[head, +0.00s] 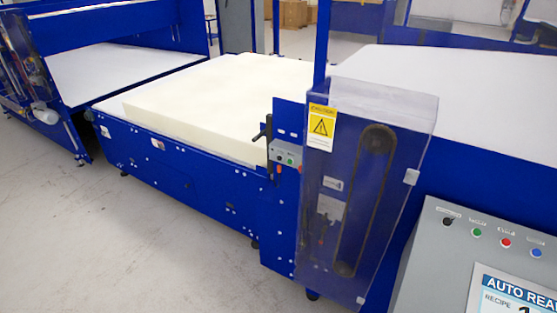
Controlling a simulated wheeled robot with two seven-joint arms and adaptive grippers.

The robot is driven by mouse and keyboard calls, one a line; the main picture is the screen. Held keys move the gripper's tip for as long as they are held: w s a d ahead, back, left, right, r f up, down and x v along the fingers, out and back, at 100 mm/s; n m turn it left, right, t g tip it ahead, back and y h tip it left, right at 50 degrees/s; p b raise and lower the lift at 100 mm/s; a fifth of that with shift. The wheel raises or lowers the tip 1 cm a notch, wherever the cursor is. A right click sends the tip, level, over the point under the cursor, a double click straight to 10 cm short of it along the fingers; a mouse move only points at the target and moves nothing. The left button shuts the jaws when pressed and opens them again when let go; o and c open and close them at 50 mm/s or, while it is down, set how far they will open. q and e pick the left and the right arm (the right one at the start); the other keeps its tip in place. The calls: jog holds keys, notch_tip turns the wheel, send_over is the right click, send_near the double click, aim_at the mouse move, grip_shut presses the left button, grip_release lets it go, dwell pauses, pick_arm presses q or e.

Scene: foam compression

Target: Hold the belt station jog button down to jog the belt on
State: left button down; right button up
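A small grey control box (284,153) with a few tiny buttons, one of them green, is mounted on the blue frame of the belt station, beside a dark upright handle (268,140). A larger grey console (440,245) at the lower right carries a black switch, then a green button (476,232), a red button (505,242) and a blue button (535,253). The labels are too small to read, so I cannot tell which is the jog button. A cream foam block (215,100) lies flat on the belt. Neither of my grippers is in view.
A clear guard (335,190) with a yellow caution label encloses a belt drive and stands between the control box and the console. A screen (510,292) on the console reads "AUTO REA". White conveyor beds (120,68) extend left and right. Open grey floor (110,240) lies at the front left.

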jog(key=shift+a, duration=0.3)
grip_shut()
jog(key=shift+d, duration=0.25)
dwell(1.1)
